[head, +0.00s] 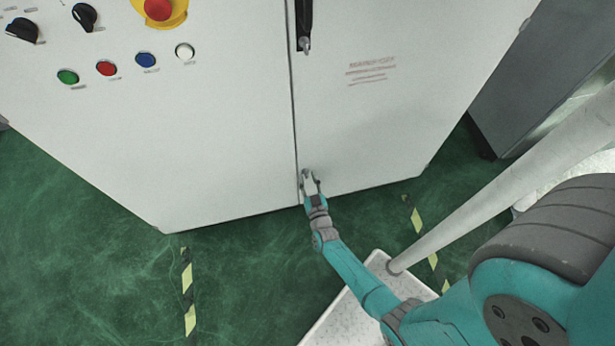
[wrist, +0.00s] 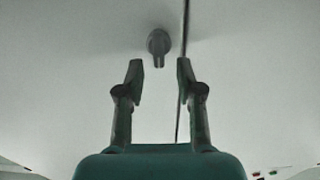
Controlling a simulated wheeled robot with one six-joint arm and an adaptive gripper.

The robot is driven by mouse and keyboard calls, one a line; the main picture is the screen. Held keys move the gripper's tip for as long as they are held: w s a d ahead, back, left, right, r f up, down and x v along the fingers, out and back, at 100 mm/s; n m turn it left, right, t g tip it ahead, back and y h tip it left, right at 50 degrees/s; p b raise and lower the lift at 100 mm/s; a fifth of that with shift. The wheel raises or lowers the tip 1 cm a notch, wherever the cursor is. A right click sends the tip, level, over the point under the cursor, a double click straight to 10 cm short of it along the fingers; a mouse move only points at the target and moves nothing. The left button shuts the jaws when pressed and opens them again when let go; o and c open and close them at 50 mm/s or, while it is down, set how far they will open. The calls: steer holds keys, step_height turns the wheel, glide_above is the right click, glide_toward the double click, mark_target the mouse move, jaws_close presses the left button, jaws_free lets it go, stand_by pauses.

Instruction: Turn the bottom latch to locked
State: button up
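The bottom latch (wrist: 158,42) shows in the wrist view as a small grey knob on the pale cabinet door, beside the dark door seam. Its short handle points down in that picture, toward the gap between my fingers. My gripper (wrist: 160,72) is open, with one finger on each side of that gap and nothing between them. The latch appears just beyond the fingertips; I cannot tell whether they touch it. In the head view my gripper (head: 310,178) is at the lower part of the door, just right of the seam, and largely hides the latch.
The cabinet door (head: 400,110) has a black handle (head: 304,25) higher up. Buttons, dark knobs and a red emergency stop (head: 158,8) are on the left panel. A grey cabinet (head: 535,75) stands at right. Green floor with striped tape (head: 188,290) lies in front.

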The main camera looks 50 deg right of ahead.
steer(key=shift+w+d, duration=0.35)
steer(key=shift+w, duration=0.1)
jaws_close()
